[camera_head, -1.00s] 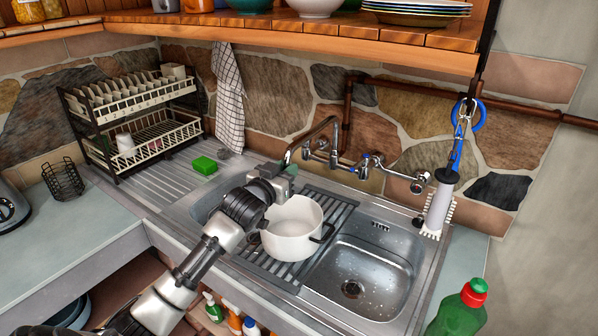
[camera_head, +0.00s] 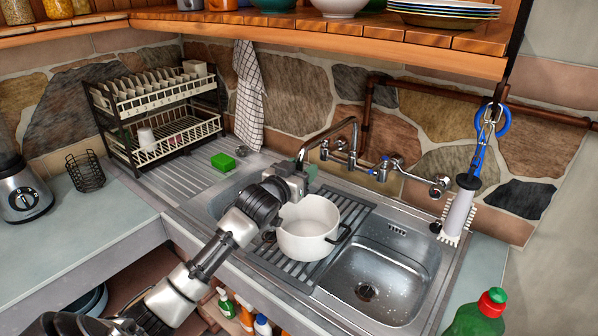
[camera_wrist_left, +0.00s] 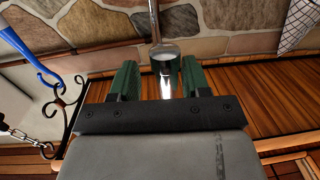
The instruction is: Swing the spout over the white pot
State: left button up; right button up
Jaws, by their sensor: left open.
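The metal spout (camera_head: 345,125) arches from the wall tap, and its down-turned end is by my left gripper (camera_head: 300,172). In the left wrist view the spout (camera_wrist_left: 153,20) runs down between the two green fingers of my left gripper (camera_wrist_left: 160,82). The white pot (camera_head: 308,232) stands on the dark slatted rack, just below and right of the gripper. My wrist partly hides the left basin. My right gripper is not in view.
The right basin (camera_head: 375,275) is empty. Tap handles (camera_head: 385,165) stand right of the spout. A green sponge (camera_head: 223,162) lies on the drainboard, before a dish rack (camera_head: 160,115). A wooden shelf (camera_head: 330,38) overhangs the sink.

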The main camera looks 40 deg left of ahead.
pick_arm(q)
jog(key=s+b, duration=0.3)
jog(key=s, duration=0.7)
jog(key=shift+s+d, duration=0.2)
jog(key=shift+s, duration=0.15)
jog(key=s+d+f+g, duration=0.3)
jog(key=s+d+f, duration=0.1)
jog(key=f, duration=0.4)
jog(key=s+d+f+g, duration=0.3)
jog(key=s+d+f, duration=0.1)
jog(key=f, duration=0.3)
jog(key=s+d+f+m+g, duration=0.1)
jog(key=s+d+f+g, duration=0.35)
jog(key=s, duration=0.35)
jog(key=s+d+f+m+g, duration=0.2)
jog(key=s+d+f+g, duration=0.3)
jog(key=s, duration=0.4)
jog(key=s+d+f+x, duration=0.1)
jog(key=s+x, duration=0.2)
jog(key=x, duration=0.9)
jog(key=s+x, duration=0.2)
jog(key=x, duration=1)
jog(key=s+a+f+g, duration=0.1)
jog(key=s+a+f, duration=0.1)
jog(key=s+f, duration=1.5)
jog(key=shift+h, duration=0.3)
